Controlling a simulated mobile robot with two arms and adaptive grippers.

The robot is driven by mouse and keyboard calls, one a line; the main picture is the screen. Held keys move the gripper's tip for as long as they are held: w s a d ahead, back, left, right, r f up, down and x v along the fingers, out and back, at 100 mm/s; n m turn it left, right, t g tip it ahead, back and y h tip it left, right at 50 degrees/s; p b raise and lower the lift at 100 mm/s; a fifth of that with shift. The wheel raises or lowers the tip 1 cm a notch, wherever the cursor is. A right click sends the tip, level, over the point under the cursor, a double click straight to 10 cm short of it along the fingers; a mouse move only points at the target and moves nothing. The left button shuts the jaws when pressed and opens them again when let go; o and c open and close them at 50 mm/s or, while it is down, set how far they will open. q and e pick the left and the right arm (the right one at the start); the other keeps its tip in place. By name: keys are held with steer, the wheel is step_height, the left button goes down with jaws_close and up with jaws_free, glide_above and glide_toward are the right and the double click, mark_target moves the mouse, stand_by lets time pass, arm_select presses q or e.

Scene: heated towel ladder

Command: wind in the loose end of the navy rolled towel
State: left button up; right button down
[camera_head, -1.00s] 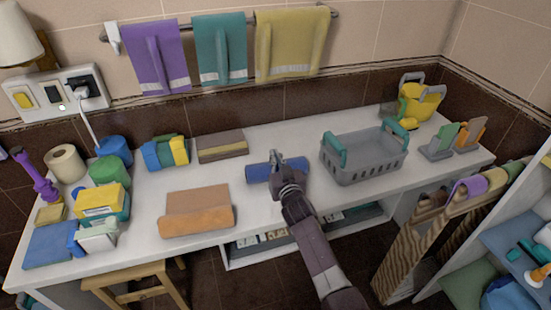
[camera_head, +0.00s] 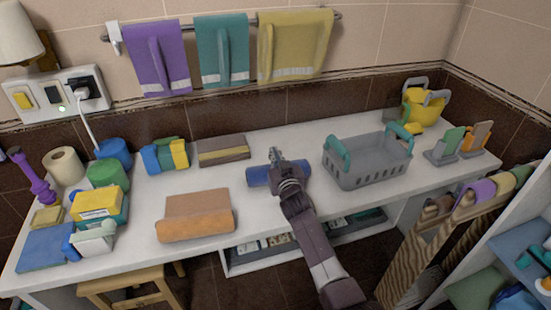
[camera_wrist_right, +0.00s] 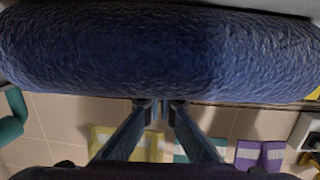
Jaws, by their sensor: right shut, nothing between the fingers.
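The navy rolled towel (camera_head: 259,175) lies on the white counter in the middle of the head view, left of the grey basket. My right gripper (camera_head: 274,156) is over the roll and hides part of it. In the right wrist view the navy roll (camera_wrist_right: 150,52) fills the top, and my right gripper's fingertips (camera_wrist_right: 160,106) are at its edge, shut and empty. I cannot tell whether they touch it. I cannot make out the towel's loose end in either view. My left gripper is not in view.
A grey basket (camera_head: 368,165) with teal handles stands right of the roll. Hanging towels (camera_head: 222,50) are on the wall rail. Bare counter (camera_head: 290,138) shows behind the roll.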

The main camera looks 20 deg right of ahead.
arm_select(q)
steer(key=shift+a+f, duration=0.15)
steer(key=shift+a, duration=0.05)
arm_select(e)
steer(key=shift+f, duration=0.1)
steer(key=shift+w+f+b, duration=0.1)
steer(key=shift+w+b, duration=0.4)
steer(key=shift+b, duration=0.15)
steer(key=shift+w, duration=0.3)
steer(key=shift+w+b, duration=0.1)
steer(key=shift+b, duration=0.2)
arm_select(q)
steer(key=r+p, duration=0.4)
steer(key=p, duration=0.1)
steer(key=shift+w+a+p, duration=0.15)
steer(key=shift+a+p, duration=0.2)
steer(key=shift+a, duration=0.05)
arm_select(e)
step_height(320, 180, up, 6)
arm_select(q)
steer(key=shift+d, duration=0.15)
